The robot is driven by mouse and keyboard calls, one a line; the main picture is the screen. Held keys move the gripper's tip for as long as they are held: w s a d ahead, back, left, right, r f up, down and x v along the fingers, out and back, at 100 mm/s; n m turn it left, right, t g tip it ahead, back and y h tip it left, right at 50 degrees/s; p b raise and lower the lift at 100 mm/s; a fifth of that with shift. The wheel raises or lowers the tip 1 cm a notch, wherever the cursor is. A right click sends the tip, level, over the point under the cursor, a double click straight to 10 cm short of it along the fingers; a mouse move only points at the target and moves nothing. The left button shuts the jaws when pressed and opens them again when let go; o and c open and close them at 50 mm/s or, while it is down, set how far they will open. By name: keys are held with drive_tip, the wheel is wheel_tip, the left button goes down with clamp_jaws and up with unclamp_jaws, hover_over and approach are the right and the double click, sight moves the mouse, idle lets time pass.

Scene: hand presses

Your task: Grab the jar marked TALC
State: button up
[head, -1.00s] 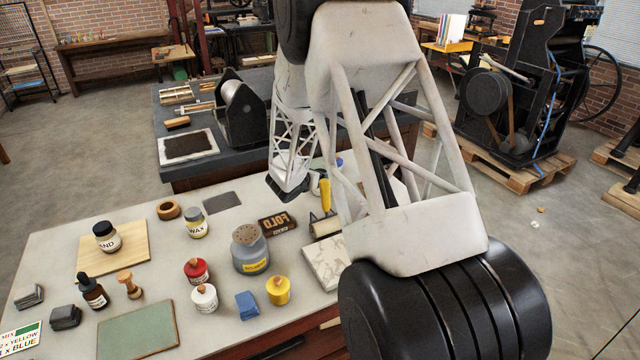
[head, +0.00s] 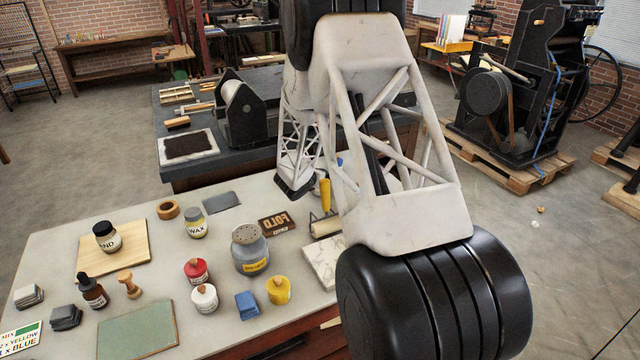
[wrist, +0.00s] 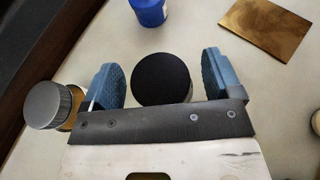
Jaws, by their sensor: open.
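In the wrist view, a jar with a round black lid (wrist: 162,79) stands between the two blue finger pads of my gripper (wrist: 160,64). I see it from above, and its label is hidden. The fingers are apart, with a visible gap on each side of the lid. No label reading TALC is legible in either view. In the head view my arm covers the area around my gripper, and I cannot make out this jar there.
A grey-lidded jar (wrist: 48,104) stands close outside the left finger. A blue container (wrist: 150,10) and a brass plate (wrist: 266,28) lie beyond. In the head view, a WAX jar (head: 195,226), a grey shaker (head: 250,252) and a black-lidded jar marked "AND" (head: 107,238) stand left of my arm.

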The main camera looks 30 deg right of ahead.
drive_tip(key=c, duration=1.1)
drive_tip(key=shift+c, duration=0.2)
drive_tip(key=shift+r, duration=0.15)
drive_tip(key=shift+c, duration=0.4)
wheel_tip(320, 180, up, 10)
drive_tip(key=shift+f, duration=0.15)
